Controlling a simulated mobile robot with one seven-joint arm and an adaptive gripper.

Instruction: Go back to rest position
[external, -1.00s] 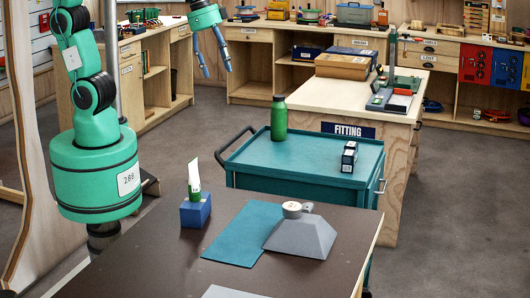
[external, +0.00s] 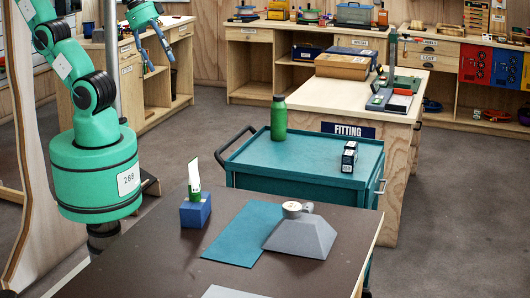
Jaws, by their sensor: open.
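My gripper (external: 158,55) is in the upper left of the external view, high above the dark table (external: 160,262). Its two blue fingers point down and stand apart, with nothing between them. My green arm bends at the left edge of the picture. No object touches the gripper.
The dark table holds a blue block with a white and green item (external: 195,207), a teal mat (external: 243,235) and a grey sloped block (external: 302,238). A teal cart (external: 300,157) bears a green bottle (external: 279,118). Wooden benches (external: 248,65) stand behind.

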